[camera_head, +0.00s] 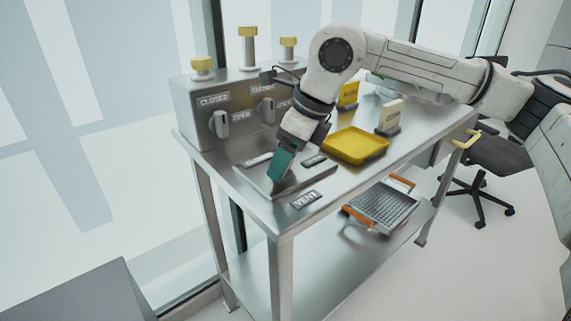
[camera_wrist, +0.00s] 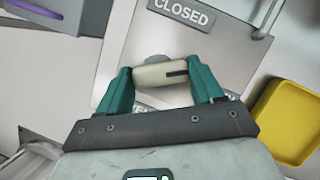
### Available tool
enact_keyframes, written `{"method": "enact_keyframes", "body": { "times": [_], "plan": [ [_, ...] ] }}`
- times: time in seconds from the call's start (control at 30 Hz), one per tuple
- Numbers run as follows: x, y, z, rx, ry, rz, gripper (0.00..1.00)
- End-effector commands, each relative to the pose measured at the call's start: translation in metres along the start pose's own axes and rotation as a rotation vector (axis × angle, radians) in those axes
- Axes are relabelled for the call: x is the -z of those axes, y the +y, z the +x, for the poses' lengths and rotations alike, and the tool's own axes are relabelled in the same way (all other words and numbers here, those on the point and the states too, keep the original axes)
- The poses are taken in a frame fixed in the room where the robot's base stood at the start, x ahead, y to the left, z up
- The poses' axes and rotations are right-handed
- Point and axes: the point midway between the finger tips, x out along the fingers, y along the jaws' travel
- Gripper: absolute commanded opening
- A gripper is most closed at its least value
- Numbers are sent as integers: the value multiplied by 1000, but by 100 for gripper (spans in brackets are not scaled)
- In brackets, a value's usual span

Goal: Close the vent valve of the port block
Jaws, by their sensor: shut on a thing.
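My gripper (camera_head: 281,165) reaches down onto a low steel plate (camera_head: 250,174) at the front of the steel bench, by a VENT label (camera_head: 305,200). In the wrist view my gripper (camera_wrist: 165,74) has its teal fingers shut on the two ends of a cream valve handle (camera_wrist: 160,75) with a dark mark near its right end. The handle lies crosswise between the fingers. A CLOSED label (camera_wrist: 181,12) shows beyond it; another label below it is mostly hidden. In the head view the fingers hide the handle.
A steel block (camera_head: 190,120) with two knobs (camera_head: 219,124) (camera_head: 267,110) and CLOSED and OPEN labels stands behind. Yellow-capped posts (camera_head: 249,45) rise from its top. A yellow tray (camera_head: 357,146) and small sign stands (camera_head: 390,117) are to the right. A basket (camera_head: 383,206) sits on the lower shelf.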

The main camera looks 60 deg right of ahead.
Motion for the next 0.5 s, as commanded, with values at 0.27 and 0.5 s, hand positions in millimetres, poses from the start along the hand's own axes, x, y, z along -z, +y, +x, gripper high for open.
{"method": "enact_keyframes", "body": {
  "times": [0.27,0.5],
  "plan": [
    [-2,-2,2,-102,-2,-240,36],
    [-3,-3,1,-190,-1,-452,36]
  ]
}}
